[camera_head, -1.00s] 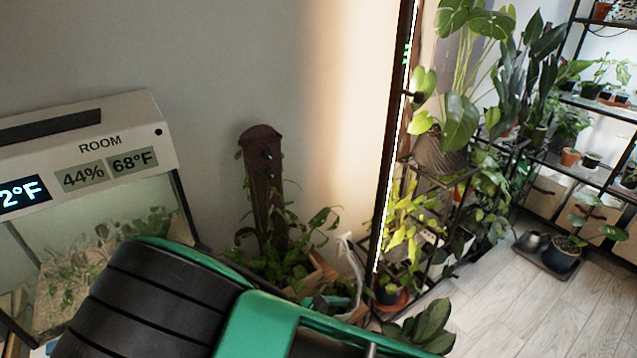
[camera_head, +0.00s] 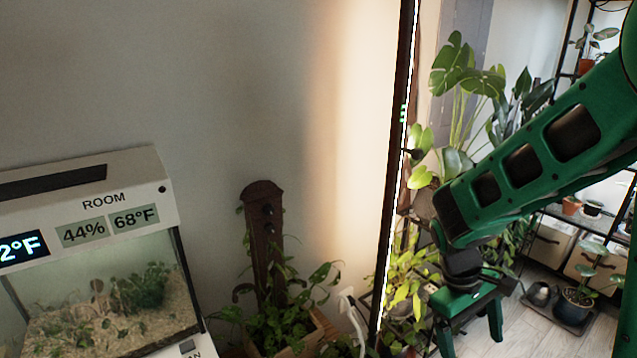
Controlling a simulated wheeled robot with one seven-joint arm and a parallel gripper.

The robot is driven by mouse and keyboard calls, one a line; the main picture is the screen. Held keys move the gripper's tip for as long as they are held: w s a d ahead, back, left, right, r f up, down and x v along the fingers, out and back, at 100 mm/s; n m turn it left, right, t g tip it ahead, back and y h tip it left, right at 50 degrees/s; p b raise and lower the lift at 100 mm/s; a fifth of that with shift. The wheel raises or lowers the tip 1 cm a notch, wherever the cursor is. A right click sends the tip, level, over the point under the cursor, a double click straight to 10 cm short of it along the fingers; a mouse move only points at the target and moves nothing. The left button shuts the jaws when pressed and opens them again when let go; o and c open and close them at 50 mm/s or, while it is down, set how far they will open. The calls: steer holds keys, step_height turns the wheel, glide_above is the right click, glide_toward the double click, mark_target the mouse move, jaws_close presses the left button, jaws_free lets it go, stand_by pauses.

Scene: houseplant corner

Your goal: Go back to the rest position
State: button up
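My gripper (camera_head: 470,335) hangs at the lower right of the head view, at the end of my green arm. Its two green fingers point down and stand apart, with nothing visible between them. The tip of the left finger is close to the bottom edge of the picture. The gripper shows in front of the plant stand and the pale floor, and it does not appear to touch anything.
A terrarium (camera_head: 180,283) with a ROOM display is at lower left. A potted climbing plant on a brown post (camera_head: 264,235) stands in the middle. A tall dark frame (camera_head: 396,150) with a light strip is beside it. Plant shelves (camera_head: 560,215) and wood floor (camera_head: 535,335) are at right.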

steer(key=s+d+r+m+t+y, duration=0.1)
steer(key=s+d+r+m, duration=0.4)
steer(key=s, duration=0.2)
steer(key=s+d+r+m+t+y, duration=0.1)
steer(key=s+d+r+m+y, duration=0.1)
steer(key=s+d+r+m, duration=0.3)
steer(key=shift+s+r+m, duration=0.35)
steer(key=shift+s+m, duration=0.15)
steer(key=shift+s, duration=0.7)
steer(key=shift+w+f, duration=0.25)
steer(key=shift+w, duration=0.35)
